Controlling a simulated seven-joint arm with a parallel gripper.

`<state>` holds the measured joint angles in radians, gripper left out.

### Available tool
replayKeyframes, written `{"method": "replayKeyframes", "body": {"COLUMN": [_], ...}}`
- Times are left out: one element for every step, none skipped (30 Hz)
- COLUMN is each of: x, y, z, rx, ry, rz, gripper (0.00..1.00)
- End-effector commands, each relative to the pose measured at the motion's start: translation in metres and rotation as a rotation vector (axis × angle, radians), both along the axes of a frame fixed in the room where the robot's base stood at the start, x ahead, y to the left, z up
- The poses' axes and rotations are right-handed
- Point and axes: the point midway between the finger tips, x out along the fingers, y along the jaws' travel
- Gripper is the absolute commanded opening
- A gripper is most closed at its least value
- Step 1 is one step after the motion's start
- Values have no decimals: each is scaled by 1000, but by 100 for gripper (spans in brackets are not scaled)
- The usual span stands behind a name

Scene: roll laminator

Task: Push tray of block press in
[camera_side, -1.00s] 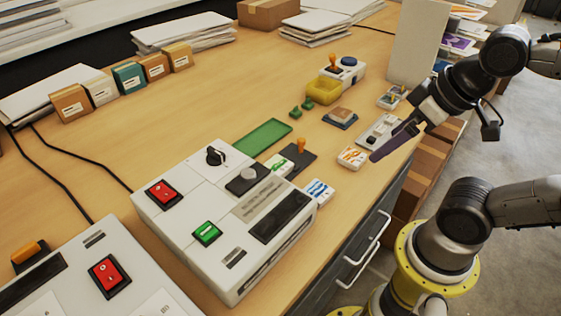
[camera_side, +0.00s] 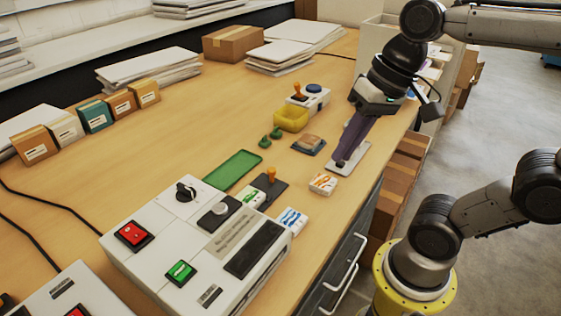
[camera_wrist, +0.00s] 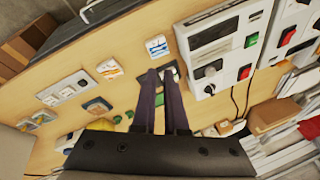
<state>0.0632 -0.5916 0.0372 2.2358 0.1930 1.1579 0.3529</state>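I cannot tell for sure which unit is the block press. A white unit (camera_side: 316,97) with a blue button and an orange-knobbed lever stands at the back, with a yellow tray (camera_side: 291,118) at its front left.
The large white laminator (camera_side: 195,240) stands at the front left. A green mat (camera_side: 233,170), a dark plate with an orange knob (camera_side: 271,180), small green pieces (camera_side: 270,135) and printed cards (camera_side: 323,184) lie between. Bare tabletop is at the left.

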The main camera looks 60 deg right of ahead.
Motion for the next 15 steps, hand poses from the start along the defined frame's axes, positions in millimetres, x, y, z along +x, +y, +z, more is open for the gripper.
{"method": "replayKeyframes", "body": {"x": [13, 19, 29, 37, 46, 58, 68, 77, 90, 100, 109, 122, 131, 139, 150], "y": [0, 0, -1, -2, -4, -8, -11, -15, -22, -27, -33, -43, -51, -59, -72], "z": [5, 8, 12, 14, 16, 17, 18, 18, 18, 17, 16, 12, 10, 6, 1], "rx": [44, 72, 109, 138, 168, 208, 238, 268, 308, 337, 368, 405, 435, 463, 500], "ry": [48, 76, 112, 143, 174, 217, 248, 279, 321, 350, 379, 418, 444, 471, 506], "rz": [-63, -100, -150, -191, -232, -288, -329, -369, -424, -464, -502, -551, -588, -623, -670], "gripper": [0, 0, 0, 0, 0, 0, 0, 0, 0, 0, 0, 0, 0, 0, 0]}}
